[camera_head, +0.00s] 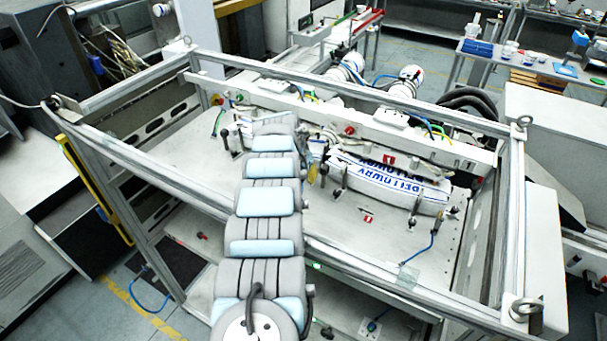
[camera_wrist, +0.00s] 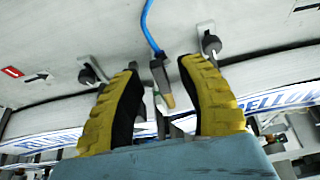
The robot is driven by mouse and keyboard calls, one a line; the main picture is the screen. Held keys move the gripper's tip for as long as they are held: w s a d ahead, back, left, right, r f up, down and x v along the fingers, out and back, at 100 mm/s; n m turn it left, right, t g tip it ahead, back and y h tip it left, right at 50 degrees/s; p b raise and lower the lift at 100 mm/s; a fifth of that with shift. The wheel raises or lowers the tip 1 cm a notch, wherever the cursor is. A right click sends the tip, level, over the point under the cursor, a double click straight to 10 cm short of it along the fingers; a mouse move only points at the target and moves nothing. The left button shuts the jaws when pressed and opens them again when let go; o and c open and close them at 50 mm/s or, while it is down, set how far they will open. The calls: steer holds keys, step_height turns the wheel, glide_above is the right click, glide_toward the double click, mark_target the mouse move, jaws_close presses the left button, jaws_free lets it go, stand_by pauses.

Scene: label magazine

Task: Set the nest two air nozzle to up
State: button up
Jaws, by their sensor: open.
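An air nozzle (camera_wrist: 160,75) with a dark grey body and a tan tip shows in the wrist view, fed by a blue hose (camera_wrist: 149,25). My gripper (camera_wrist: 158,66) has two ribbed yellow fingers, spread apart. The nozzle lies between them in the picture, with space on both sides, and its tip points toward the gripper's base. I cannot tell whether anything touches it. No nest number is readable. In the head view my arm covers the middle of the station, and I cannot make out the nozzle there.
Dark clamp knobs stand left (camera_wrist: 92,72) and right (camera_wrist: 210,43) of the nozzle. A white label piece with blue lettering (camera_head: 390,182) lies on the metal plate (camera_head: 340,225). An aluminium frame (camera_head: 390,268) surrounds the station. Another blue hose (camera_head: 420,250) lies at the plate's right.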

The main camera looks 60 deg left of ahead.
jaws_close()
steer(key=shift+a+f+t+y+b, duration=0.15)
steer(key=shift+t+y+b, duration=0.15)
steer(key=shift+t+b, duration=0.15)
stand_by(0.3)
steer(key=shift+s+f+b, duration=0.1)
steer(key=shift+f+b, duration=0.1)
steer(key=shift+b, duration=0.25)
steer(key=shift+f+t+y+b, duration=0.2)
steer(key=shift+t+y+b, duration=0.3)
steer(key=shift+b, duration=0.55)
steer(key=shift+t+b, duration=0.25)
steer(key=shift+b, duration=0.1)
steer(key=shift+f+t+y+b, duration=0.15)
steer(key=shift+t+y+b, duration=0.15)
steer(key=shift+t+b, duration=0.15)
